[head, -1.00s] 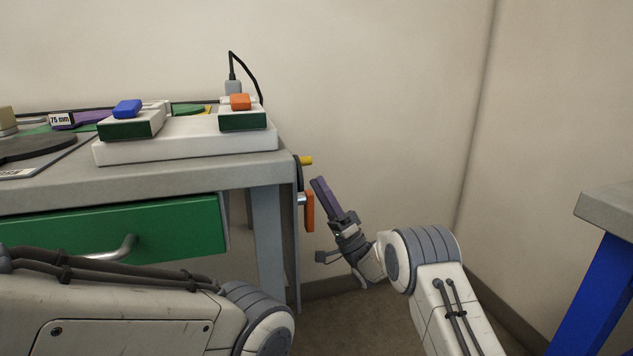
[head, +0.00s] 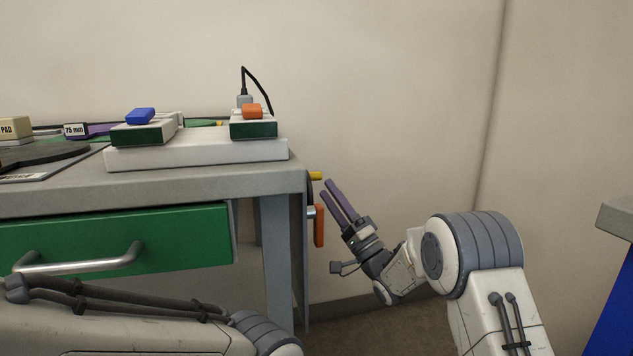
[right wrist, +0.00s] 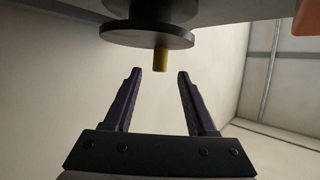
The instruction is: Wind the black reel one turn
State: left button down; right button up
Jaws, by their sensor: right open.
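The black reel (right wrist: 147,36) shows as dark round discs at the top of the right wrist view, with a yellow crank knob (right wrist: 160,58) sticking out from it. In the head view the reel is seen nearly edge-on at the cart's right side (head: 309,186), and only the yellow knob (head: 315,176) stands out clearly. My right gripper (head: 326,188) is open and empty, just right of and below the knob. In the right wrist view its two fingers (right wrist: 158,72) are spread, and the knob lies between and just beyond the tips, apart from both. My left gripper is out of view.
An orange handle (head: 319,225) hangs on the cart side below the reel. The grey cart top (head: 200,180) carries a white base (head: 195,152) with blue and orange switches. A green drawer (head: 180,240) is below. A blue-legged table stands at far right.

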aim_at(317, 176)
jog(key=b+x, duration=0.1)
jog(key=x, duration=0.5)
grip_shut()
